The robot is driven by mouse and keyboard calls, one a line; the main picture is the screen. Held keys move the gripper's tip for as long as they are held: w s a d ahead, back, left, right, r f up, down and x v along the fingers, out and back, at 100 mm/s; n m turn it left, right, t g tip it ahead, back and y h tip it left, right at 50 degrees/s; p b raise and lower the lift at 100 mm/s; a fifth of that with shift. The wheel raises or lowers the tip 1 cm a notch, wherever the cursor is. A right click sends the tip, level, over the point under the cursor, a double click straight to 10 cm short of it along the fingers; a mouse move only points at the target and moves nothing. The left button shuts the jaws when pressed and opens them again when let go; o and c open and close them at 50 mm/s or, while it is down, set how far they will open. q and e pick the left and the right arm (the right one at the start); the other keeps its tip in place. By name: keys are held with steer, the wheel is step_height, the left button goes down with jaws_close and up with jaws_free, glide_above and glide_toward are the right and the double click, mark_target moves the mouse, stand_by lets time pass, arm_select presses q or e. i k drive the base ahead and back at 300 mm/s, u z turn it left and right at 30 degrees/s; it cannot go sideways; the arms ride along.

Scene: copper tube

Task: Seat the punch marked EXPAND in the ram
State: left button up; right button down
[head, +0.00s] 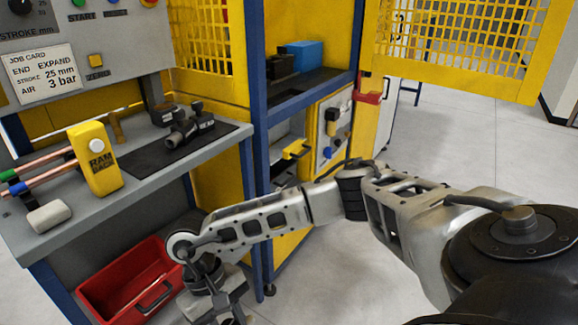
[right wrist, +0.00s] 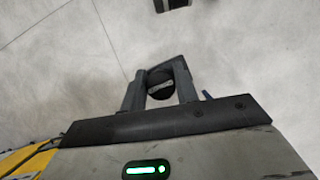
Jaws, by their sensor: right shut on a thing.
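My right arm reaches in from the right, and its gripper (right wrist: 160,84) hangs low beside the bench in the head view, its fingertips out of sight there. In the right wrist view it is shut on a dark round piece (right wrist: 161,88) with a pale band across its end. I cannot read a mark on this piece, so I cannot tell whether it is the EXPAND punch. Dark punch-like pieces (head: 190,127) lie on a black mat on the bench, one with white lettering. I cannot make out the ram's socket. My left gripper is not in view.
Copper tubes (head: 42,176) lie at the bench's left, near a pale cylinder (head: 49,216). A red bin (head: 130,283) stands below. A job card (head: 42,75) reads END EXPAND, 25 mm, 3 bar. Yellow mesh guards (head: 455,45) flank the cabinet; the right floor is clear.

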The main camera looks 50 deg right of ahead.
mark_target(277, 67)
steer(key=z, duration=0.85)
steer(key=k, duration=1.15)
steer(key=z, duration=1.5)
steer(key=i, duration=2.4)
steer(key=u, duration=1.5)
steer(key=i, duration=0.8)
steer(key=u, duration=0.8)
